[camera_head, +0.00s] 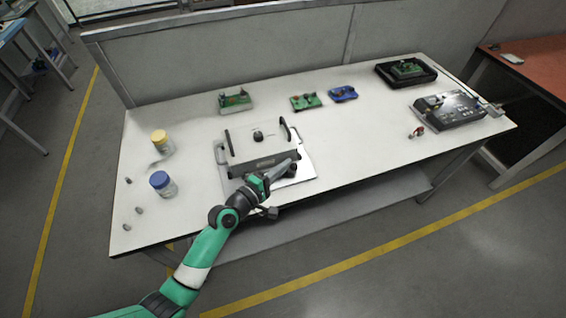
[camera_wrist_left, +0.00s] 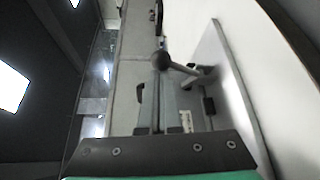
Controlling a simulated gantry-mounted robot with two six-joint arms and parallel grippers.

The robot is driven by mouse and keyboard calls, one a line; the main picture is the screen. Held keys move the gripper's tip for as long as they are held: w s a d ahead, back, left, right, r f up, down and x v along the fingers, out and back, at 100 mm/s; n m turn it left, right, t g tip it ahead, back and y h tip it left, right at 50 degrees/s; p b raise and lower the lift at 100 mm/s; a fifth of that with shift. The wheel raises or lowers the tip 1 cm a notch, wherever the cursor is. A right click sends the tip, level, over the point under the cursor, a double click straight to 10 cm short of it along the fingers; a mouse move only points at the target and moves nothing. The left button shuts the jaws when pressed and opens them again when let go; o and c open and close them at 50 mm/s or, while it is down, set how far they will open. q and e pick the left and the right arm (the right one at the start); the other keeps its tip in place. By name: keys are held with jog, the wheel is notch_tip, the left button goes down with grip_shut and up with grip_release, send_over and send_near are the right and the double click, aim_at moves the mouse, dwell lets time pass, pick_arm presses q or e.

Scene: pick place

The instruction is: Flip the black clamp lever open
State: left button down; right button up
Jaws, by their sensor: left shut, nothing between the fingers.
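The clamp fixture (camera_head: 260,148) is a grey box with black handles on a light plate at the table's front edge. My left gripper (camera_head: 290,164) reaches its front right corner, with its fingers together and empty. In the left wrist view the fingertips (camera_wrist_left: 160,75) are at the black ball knob (camera_wrist_left: 162,59) of the clamp lever. The lever's rod (camera_wrist_left: 183,68) runs right to a dark clamp base (camera_wrist_left: 205,75). I cannot tell whether the fingers touch the knob. In the head view the lever is mostly hidden by the gripper. My right gripper is not in view.
Two jars, yellow-lidded (camera_head: 161,141) and blue-lidded (camera_head: 163,183), stand left of the fixture. Circuit boards (camera_head: 306,101) lie behind it. A black tray (camera_head: 406,71) and a dark device (camera_head: 450,109) are at the right. The table's front right is mostly clear.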

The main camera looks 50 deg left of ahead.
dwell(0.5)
pick_arm(q)
jog(key=s+d+r+p, duration=0.1)
jog(key=s, duration=1)
jog(key=shift+s, duration=0.3)
